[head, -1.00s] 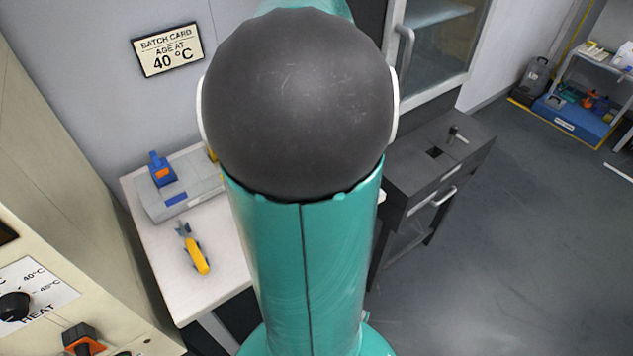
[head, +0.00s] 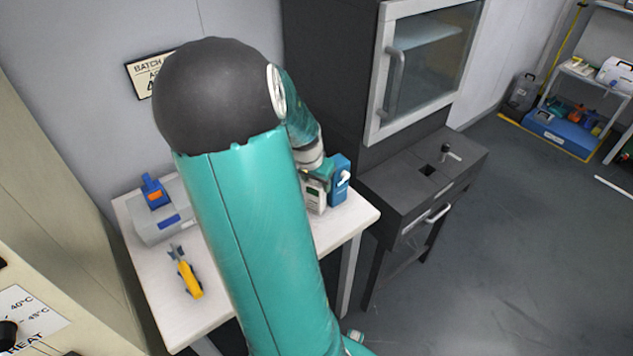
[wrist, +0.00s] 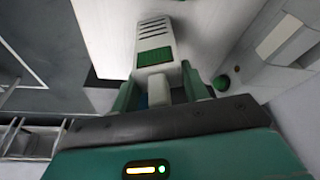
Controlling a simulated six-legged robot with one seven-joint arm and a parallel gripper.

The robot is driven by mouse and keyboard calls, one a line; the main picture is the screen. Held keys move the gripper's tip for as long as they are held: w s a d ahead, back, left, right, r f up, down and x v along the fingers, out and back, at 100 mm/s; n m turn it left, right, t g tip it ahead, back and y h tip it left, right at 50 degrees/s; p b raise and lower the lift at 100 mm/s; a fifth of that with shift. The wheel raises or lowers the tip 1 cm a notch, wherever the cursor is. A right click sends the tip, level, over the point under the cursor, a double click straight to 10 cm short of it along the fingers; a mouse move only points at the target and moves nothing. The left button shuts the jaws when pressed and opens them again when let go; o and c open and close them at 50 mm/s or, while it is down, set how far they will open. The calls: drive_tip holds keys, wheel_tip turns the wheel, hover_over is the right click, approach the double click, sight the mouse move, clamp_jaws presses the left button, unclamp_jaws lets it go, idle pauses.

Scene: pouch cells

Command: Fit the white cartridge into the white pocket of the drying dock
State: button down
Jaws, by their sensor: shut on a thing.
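My gripper (head: 318,172) is at the back right of the white table, pointing down. It is shut on the white cartridge (head: 315,198), whose upright body shows below the fingers. In the wrist view the cartridge (wrist: 154,36) has grey slots and a green patch, and its near end sits between the two fingers of my gripper (wrist: 158,88). A blue unit with a white part (head: 340,180) stands close beside it on the right; I cannot tell if they touch. I cannot make out the dock's white pocket for certain.
A grey box (head: 150,232) with a blue-and-orange piece on top stands at the table's left. A yellow-handled tool (head: 188,275) lies on the white table (head: 160,305). A dark cabinet (head: 410,190) stands to the right. Open floor lies beyond it.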

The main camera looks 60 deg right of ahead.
drive_tip(key=shift+f, duration=0.25)
drive_tip(key=c, duration=0.7)
unclamp_jaws()
drive_tip(key=v, duration=1.2)
drive_tip(key=w+a+r+n+t+y, duration=0.1)
drive_tip(key=w+a+r+n+t, duration=0.15)
drive_tip(key=w+a+n, duration=0.6)
drive_tip(key=a+r+n+t, duration=0.1)
drive_tip(key=a+n, duration=0.1)
drive_tip(key=a, duration=0.6)
drive_tip(key=a+r+n+y, duration=0.1)
drive_tip(key=a+r+n, duration=0.1)
drive_tip(key=a, duration=0.6)
drive_tip(key=a+r+n+t+y, duration=0.1)
drive_tip(key=a+r+n, duration=0.1)
drive_tip(key=a, duration=0.6)
drive_tip(key=shift+w+a+r+t, duration=0.1)
drive_tip(key=shift+w+t, duration=0.2)
drive_tip(key=shift+t, duration=0.05)
drive_tip(key=shift+o, duration=0.3)
drive_tip(key=s+a+n, duration=0.3)
drive_tip(key=a+n, duration=0.1)
drive_tip(key=a, duration=0.3)
drive_tip(key=shift+a+r+t, duration=0.25)
drive_tip(key=shift+a+t, duration=0.05)
drive_tip(key=shift+a, duration=0.1)
